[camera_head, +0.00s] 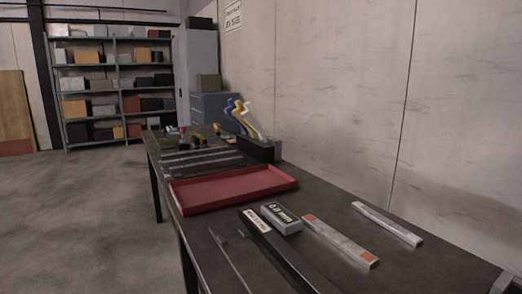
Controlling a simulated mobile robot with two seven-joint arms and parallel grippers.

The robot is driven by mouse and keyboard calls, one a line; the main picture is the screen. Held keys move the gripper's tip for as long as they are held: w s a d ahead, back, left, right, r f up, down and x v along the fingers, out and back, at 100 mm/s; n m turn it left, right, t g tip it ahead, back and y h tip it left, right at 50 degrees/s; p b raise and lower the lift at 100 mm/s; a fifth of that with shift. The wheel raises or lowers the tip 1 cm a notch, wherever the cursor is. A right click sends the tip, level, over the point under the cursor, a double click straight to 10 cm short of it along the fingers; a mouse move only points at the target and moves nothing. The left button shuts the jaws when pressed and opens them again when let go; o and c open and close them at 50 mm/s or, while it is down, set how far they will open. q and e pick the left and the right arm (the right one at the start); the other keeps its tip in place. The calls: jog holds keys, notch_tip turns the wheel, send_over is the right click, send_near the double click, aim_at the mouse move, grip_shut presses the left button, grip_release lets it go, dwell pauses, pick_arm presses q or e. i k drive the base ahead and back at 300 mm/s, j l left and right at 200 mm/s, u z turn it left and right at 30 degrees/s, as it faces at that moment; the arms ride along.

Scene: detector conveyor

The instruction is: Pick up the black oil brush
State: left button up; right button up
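A long black bar (282,257) with a white label at its far end lies on the near part of the dark workbench (340,262). A thin light rod (232,264) lies left of it, with a small dark piece (241,234) between them. I cannot tell for certain which of these is the black oil brush. Neither of my grippers shows clearly in the head view.
A red tray (232,201) lies empty on the bench. A labelled grey block (281,219) and two pale bars (341,241) (387,223) lie right of the black bar. Tools and a black holder (256,150) stand farther back. The wall borders the right.

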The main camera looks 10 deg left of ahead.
aim_at(196, 145)
jog(key=u, duration=0.85)
